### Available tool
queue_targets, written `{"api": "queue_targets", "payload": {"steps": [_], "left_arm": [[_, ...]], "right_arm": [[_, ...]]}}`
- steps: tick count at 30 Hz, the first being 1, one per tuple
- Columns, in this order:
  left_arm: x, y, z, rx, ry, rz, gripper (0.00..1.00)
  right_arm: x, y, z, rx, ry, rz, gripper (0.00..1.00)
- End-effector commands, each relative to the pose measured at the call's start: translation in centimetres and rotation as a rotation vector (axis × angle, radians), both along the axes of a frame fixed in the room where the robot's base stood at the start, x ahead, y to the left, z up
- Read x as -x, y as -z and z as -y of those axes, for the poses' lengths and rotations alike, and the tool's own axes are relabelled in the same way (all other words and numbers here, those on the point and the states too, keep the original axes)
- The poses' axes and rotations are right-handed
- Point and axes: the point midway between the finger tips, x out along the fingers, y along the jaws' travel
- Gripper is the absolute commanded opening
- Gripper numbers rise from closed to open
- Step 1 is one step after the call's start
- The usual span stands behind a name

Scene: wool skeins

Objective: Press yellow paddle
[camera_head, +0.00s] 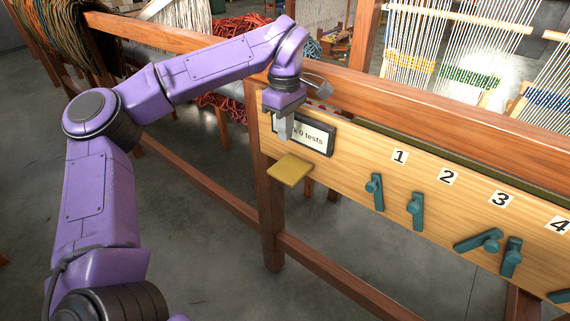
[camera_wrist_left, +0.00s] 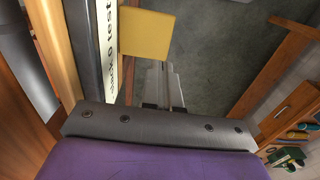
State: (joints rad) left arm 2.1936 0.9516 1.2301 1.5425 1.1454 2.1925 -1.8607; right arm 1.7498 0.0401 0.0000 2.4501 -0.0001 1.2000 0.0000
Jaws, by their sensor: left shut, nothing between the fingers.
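The yellow paddle (camera_head: 290,169) is a flat square plate sticking out from the lower left part of the wooden panel. It also shows in the left wrist view (camera_wrist_left: 148,36), beyond my fingers. My left gripper (camera_head: 284,136) is shut and empty, pointing down above the paddle, with a gap visible between them in the head view. In the left wrist view its fingers (camera_wrist_left: 167,88) point toward the paddle's lower right edge. My right gripper is out of view.
A dark-framed display (camera_head: 304,135) reading "0 tests" is just behind my gripper, partly hidden by it. The wooden panel (camera_head: 345,160) carries several teal levers (camera_head: 375,192) under number labels. A wooden rail (camera_head: 420,100) runs above the panel. Grey floor (camera_head: 210,255) is open below.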

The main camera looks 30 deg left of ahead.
Motion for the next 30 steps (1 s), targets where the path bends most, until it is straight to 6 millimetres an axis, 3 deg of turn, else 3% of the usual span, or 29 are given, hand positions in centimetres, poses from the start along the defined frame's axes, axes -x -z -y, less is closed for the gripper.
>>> {"api": "queue_targets", "payload": {"steps": [9,15,20,30], "left_arm": [[0.1,7.0,-0.1,0.001,-0.001,-0.005,0.00],[0.1,10.1,-0.1,0.001,-0.002,-0.003,0.00],[0.1,11.1,-0.1,0.000,-0.003,0.000,0.00],[0.0,11.3,0.0,0.000,0.000,0.003,0.00]], "right_arm": [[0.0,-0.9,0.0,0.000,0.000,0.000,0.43],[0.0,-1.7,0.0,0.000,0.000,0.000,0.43],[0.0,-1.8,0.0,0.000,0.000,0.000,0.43],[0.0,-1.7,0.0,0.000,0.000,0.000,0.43]]}}
